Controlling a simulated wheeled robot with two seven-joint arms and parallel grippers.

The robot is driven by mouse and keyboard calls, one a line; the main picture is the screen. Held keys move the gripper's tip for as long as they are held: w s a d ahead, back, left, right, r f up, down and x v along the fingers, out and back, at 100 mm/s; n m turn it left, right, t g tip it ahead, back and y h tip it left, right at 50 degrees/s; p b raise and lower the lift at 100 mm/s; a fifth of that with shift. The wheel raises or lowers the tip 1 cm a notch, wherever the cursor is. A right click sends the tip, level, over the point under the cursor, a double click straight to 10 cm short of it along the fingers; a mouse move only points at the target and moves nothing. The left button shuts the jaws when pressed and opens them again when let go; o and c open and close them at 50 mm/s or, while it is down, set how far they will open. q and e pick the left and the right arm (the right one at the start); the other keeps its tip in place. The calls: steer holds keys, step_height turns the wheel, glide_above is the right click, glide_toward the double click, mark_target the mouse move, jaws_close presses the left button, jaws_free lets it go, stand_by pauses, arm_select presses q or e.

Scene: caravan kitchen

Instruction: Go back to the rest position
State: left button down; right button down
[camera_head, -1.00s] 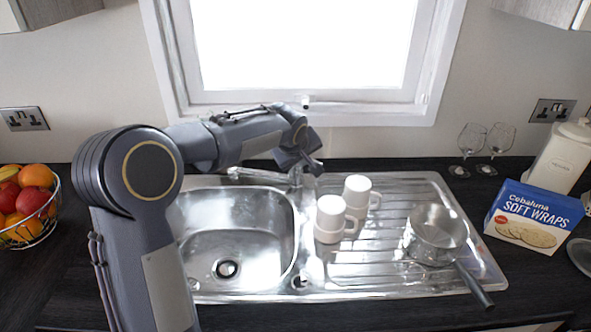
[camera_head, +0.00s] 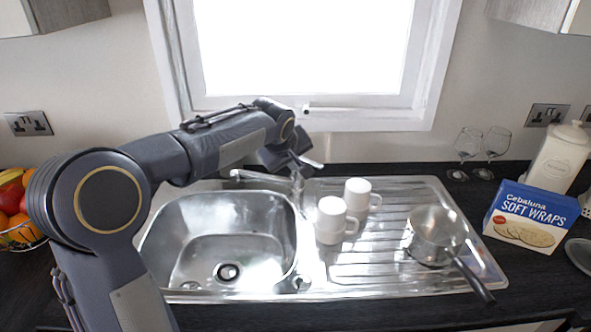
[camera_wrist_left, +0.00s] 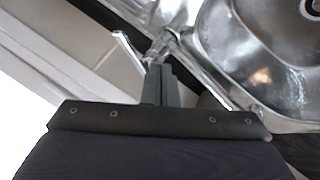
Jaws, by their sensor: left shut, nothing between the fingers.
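My left gripper (camera_head: 300,166) is at the end of my left arm, near the faucet (camera_head: 262,177) behind the sink in the head view. In the left wrist view my left gripper (camera_wrist_left: 160,82) has its fingers together with nothing between them. The faucet (camera_wrist_left: 128,52) shows just past the fingertips there; I cannot tell whether they touch. My left arm reaches in from the lower left, over the sink's left side. My right gripper is in neither view.
The sink basin (camera_head: 225,240) is empty. Two white mugs (camera_head: 331,218) and a saucepan (camera_head: 437,233) stand on the drainboard (camera_head: 370,262). A soft wraps box (camera_head: 532,216), wine glasses (camera_head: 496,143) and a canister (camera_head: 559,157) are at right. A fruit bowl (camera_head: 22,236) is at left, partly behind my arm.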

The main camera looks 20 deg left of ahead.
arm_select(q)
steer(key=v, duration=0.5)
steer(key=shift+s+d+r, duration=0.15)
steer(key=shift+d+r, duration=0.15)
steer(key=shift+d, duration=0.05)
steer(key=s+d+f+m+h, duration=0.1)
steer(key=s+d+f+m, duration=0.1)
steer(key=s, duration=0.8)
steer(key=s+d+f+m+g+h, duration=0.1)
steer(key=s+d+f+m+h, duration=0.1)
steer(key=s+f, duration=0.5)
steer(key=s+d+f+m+h, duration=0.1)
steer(key=s+f+m, duration=0.3)
steer(key=s, duration=1.1)
steer(key=shift+d+f+m+g+h, duration=0.3)
steer(key=shift+d+f+g, duration=0.15)
steer(key=shift+d, duration=0.2)
steer(key=c, duration=2.1)
jaws_free()
steer(key=shift+c, duration=0.2)
